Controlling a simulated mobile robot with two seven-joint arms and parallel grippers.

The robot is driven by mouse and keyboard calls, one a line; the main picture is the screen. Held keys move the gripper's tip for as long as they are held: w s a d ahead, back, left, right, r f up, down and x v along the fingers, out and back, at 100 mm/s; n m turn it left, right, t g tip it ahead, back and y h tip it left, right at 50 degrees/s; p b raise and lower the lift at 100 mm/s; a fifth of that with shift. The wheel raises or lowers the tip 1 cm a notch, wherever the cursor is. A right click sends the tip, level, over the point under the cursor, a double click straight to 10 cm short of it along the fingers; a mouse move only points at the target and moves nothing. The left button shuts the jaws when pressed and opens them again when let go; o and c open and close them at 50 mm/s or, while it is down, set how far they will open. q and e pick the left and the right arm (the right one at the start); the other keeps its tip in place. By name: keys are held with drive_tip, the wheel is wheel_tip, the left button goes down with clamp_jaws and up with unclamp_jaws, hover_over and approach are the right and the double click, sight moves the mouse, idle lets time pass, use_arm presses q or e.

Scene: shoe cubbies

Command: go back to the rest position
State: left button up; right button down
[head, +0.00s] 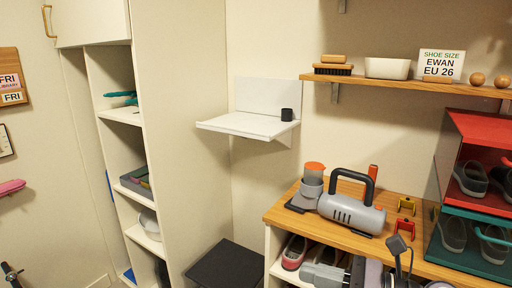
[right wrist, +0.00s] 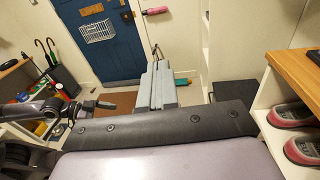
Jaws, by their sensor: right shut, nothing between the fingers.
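My right gripper (head: 322,275) is at the bottom edge of the head view, just in front of the lower shelf of the shoe unit. In the right wrist view its grey fingers (right wrist: 160,86) are together with nothing between them, pointing away over the floor. A small dark jointed part (head: 11,274) shows at the bottom left corner of the head view. It may be the end of my left arm, and its jaws cannot be made out. A dark arm-like part (right wrist: 58,106) also shows at the left of the right wrist view.
The wooden counter (head: 275,213) holds a grey handheld appliance (head: 350,212). Shoes (head: 294,252) sit beneath it, close to my right gripper. A red cubby (head: 482,124) and a green cubby (head: 462,258) stand at the right. A white wall shelf (head: 240,125) holds a dark cup (head: 287,114).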

drive_tip(key=s+d+f+m+t+h, duration=0.1)
drive_tip(key=d+f+m+t+h, duration=0.2)
drive_tip(key=m, duration=0.8)
drive_tip(key=s+d+f+m+t+h+p, duration=0.1)
drive_tip(key=f+m+t+h, duration=0.3)
drive_tip(key=m, duration=0.7)
drive_tip(key=s+d+f+m+t+h, duration=0.1)
drive_tip(key=d+f+m+t+h, duration=0.15)
drive_tip(key=f+m, duration=0.55)
drive_tip(key=s+d+f+m+g+h, duration=0.3)
drive_tip(key=s+f+m+g, duration=0.3)
drive_tip(key=s+f+m, duration=0.6)
drive_tip(key=s+m+h+p, duration=0.1)
drive_tip(key=m, duration=0.3)
drive_tip(key=shift+s+d+m, duration=0.15)
drive_tip(key=shift+s+m, duration=0.1)
drive_tip(key=shift+m, duration=0.05)
